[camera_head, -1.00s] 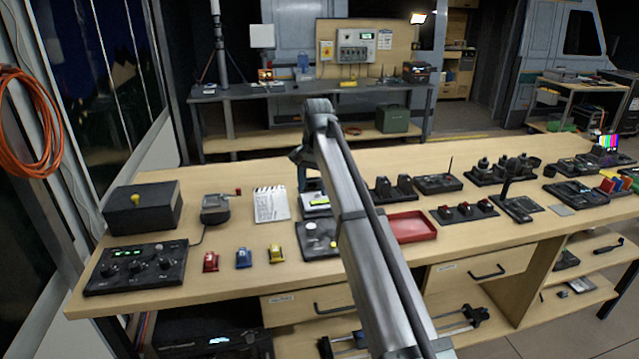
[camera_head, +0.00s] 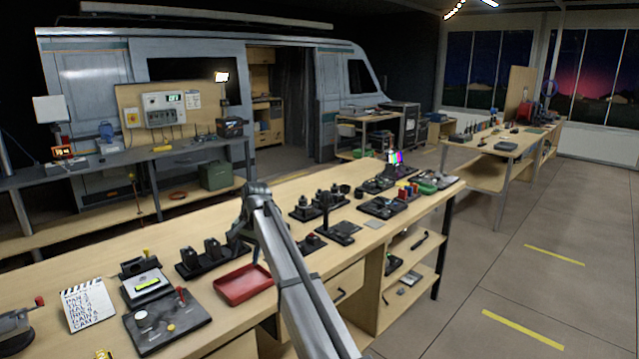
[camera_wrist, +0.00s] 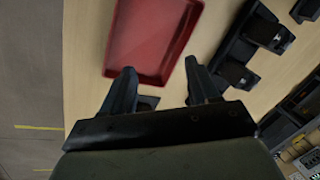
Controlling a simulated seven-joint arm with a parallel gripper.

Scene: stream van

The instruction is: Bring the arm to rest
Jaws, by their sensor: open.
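My gripper (camera_wrist: 160,70) is open in the wrist view, with its two dark fingers spread and nothing held between them. The red tray (camera_wrist: 150,42) lies on the wooden bench just beyond the fingertips. In the head view my arm reaches up from the bottom edge over the bench (camera_head: 75,262) and bends down near the red tray (camera_head: 243,286). The gripper end is mostly hidden behind my arm there. A small dark object shows partly between the fingers in the wrist view.
Left of the tray are a black panel (camera_head: 168,322), a lettered card (camera_head: 88,305) and a small display unit (camera_head: 148,285). Black holders (camera_head: 212,256) stand behind the tray. More devices (camera_head: 385,205) fill the bench's right end. Open floor (camera_head: 480,290) lies right of the bench.

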